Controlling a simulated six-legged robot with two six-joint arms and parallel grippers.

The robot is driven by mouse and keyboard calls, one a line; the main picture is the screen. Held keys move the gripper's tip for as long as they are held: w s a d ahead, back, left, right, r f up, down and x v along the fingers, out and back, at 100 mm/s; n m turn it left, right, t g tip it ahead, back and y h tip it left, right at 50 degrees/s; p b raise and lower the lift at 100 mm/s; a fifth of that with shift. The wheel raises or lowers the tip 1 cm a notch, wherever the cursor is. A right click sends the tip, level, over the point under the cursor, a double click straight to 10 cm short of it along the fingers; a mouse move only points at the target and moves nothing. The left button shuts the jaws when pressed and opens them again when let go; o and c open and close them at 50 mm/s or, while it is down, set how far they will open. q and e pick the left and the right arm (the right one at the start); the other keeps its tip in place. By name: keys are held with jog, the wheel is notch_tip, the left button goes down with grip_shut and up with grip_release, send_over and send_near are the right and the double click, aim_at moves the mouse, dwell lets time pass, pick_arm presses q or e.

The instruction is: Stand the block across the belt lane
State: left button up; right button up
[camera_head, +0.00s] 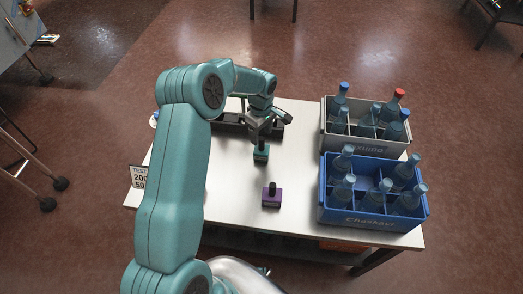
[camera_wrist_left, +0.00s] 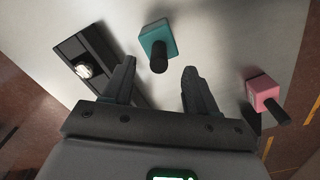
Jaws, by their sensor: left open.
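A teal block (camera_head: 261,154) with a black knob stands on the table below my left gripper (camera_head: 262,134). A purple block (camera_head: 271,198) with a black knob stands nearer to me. My left gripper is open and empty. In the left wrist view, the teal block (camera_wrist_left: 159,38) shows beyond and between the open fingers (camera_wrist_left: 160,67), apart from them. A pink-looking block (camera_wrist_left: 263,90) lies to the right there. The black belt lane (camera_head: 231,124) runs along the far side of the table, partly hidden by my arm. It shows in the wrist view (camera_wrist_left: 85,52) with a silver round part.
A grey crate (camera_head: 366,146) and a blue crate (camera_head: 372,221) with bottles stand on the right of the table (camera_head: 300,150). A sign (camera_head: 139,177) stands at the left edge. The table is clear between the purple block and the crates.

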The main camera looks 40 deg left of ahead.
aim_at(262, 139)
pick_arm(q)
notch_tip(262, 139, down, 6)
jog(key=shift+w+d+r+p, duration=0.1)
jog(key=shift+r+p, duration=0.05)
jog(key=shift+p, duration=0.2)
grip_shut()
